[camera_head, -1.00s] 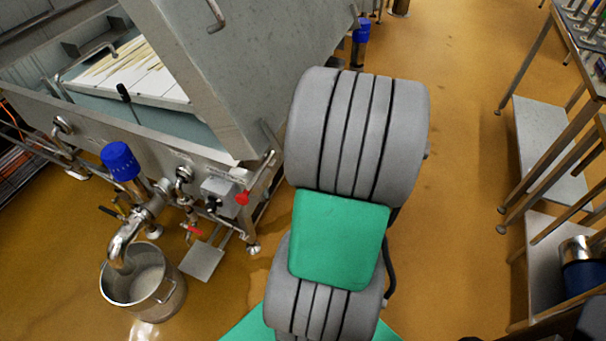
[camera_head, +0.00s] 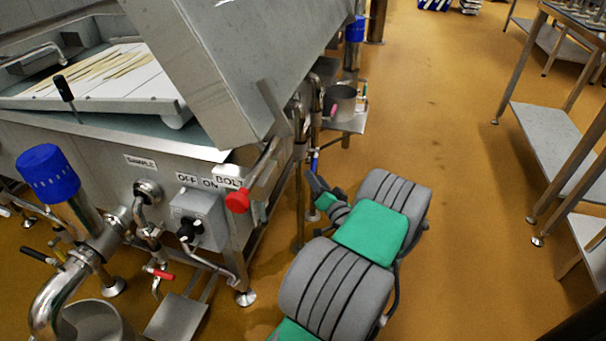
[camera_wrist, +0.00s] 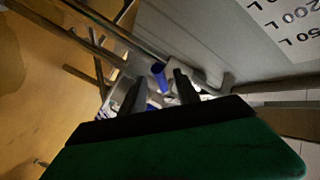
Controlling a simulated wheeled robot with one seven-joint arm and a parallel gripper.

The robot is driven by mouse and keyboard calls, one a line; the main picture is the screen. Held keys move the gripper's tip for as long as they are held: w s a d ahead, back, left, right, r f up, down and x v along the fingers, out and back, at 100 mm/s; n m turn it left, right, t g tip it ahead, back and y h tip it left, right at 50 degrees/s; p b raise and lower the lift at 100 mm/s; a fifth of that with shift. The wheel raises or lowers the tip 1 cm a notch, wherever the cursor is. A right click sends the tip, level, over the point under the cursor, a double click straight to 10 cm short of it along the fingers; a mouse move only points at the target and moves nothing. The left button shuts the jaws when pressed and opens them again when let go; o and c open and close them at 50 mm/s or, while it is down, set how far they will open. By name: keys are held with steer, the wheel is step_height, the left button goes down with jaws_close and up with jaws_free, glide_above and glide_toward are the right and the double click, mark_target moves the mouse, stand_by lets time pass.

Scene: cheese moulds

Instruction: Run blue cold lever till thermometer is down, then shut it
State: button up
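A small blue lever (camera_head: 315,162) hangs on the pipework at the near end of the steel vat (camera_head: 240,70). My gripper (camera_head: 314,186) is low beside the vat's corner, just below the blue lever in the head view; I cannot tell whether they touch. In the wrist view my gripper (camera_wrist: 158,82) has its two dark fingers apart, with nothing clearly held. A blue cylindrical part (camera_wrist: 159,76) shows beyond and between the fingertips. A black-handled probe (camera_head: 65,90) stands at the vat's edge; I cannot tell whether it is the thermometer, and no reading is legible.
A steel pot (camera_head: 340,102) stands on a small shelf behind the gripper. A red knob (camera_head: 238,201), a switch box (camera_head: 198,218) and a large blue-capped valve (camera_head: 48,173) are on the vat's front. Steel racks (camera_head: 550,150) stand right, with clear floor between.

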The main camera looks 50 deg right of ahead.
steer(key=b+x, duration=0.1)
steer(key=x, duration=0.5)
steer(key=shift+w, duration=0.15)
steer(key=shift+d+r, duration=0.1)
steer(key=shift+d, duration=0.05)
steer(key=shift+c, duration=0.4)
jaws_close()
stand_by(0.5)
